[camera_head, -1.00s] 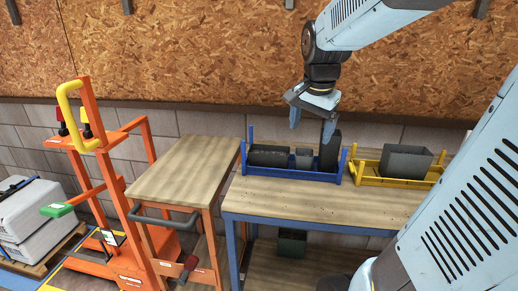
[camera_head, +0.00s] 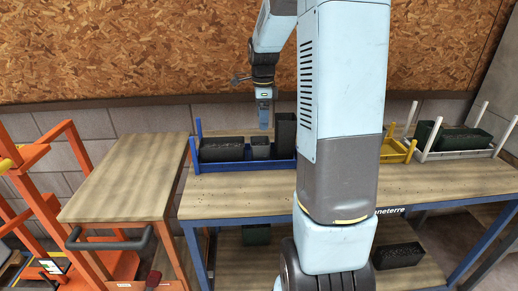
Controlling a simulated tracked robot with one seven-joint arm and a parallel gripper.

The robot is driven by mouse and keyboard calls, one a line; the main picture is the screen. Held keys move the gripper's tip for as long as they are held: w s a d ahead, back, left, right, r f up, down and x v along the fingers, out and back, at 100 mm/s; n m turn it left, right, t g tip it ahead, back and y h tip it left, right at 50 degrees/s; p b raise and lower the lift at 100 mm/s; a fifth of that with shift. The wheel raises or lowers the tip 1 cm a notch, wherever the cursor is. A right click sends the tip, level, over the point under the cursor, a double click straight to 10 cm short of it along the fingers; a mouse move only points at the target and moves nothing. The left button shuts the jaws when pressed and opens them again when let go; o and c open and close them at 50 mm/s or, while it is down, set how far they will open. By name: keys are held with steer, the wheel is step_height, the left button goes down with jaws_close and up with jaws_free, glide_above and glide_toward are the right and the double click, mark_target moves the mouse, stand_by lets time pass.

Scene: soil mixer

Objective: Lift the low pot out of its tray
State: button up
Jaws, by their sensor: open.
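The blue tray (camera_head: 232,166) stands on the wooden workbench (camera_head: 235,197). It holds a long, low dark pot (camera_head: 221,150) at left, a small squarish grey pot (camera_head: 260,148) in the middle and a taller dark pot (camera_head: 285,134) at right. All three look upright. My gripper (camera_head: 264,122) is open and points down over the tray, seen nearly edge-on. Its lower finger end overlaps the space just above the small pot; I cannot tell its exact depth. It is right of the long pot. My arm hides the tray's right end.
A yellow tray (camera_head: 394,153) is mostly hidden behind my arm. A white tray (camera_head: 455,154) with a long dark pot (camera_head: 460,138) stands at the right. Dark pots (camera_head: 398,256) sit on the lower shelf. A bare wooden table (camera_head: 128,178) and an orange frame (camera_head: 60,200) are at left.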

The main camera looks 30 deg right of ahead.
mark_target(260, 150)
steer(key=f, duration=0.8)
steer(key=a+f, duration=0.1)
steer(key=f, duration=0.2)
steer(key=shift+w+f, duration=0.1)
steer(key=shift+f, duration=0.3)
steer(key=c, duration=0.7)
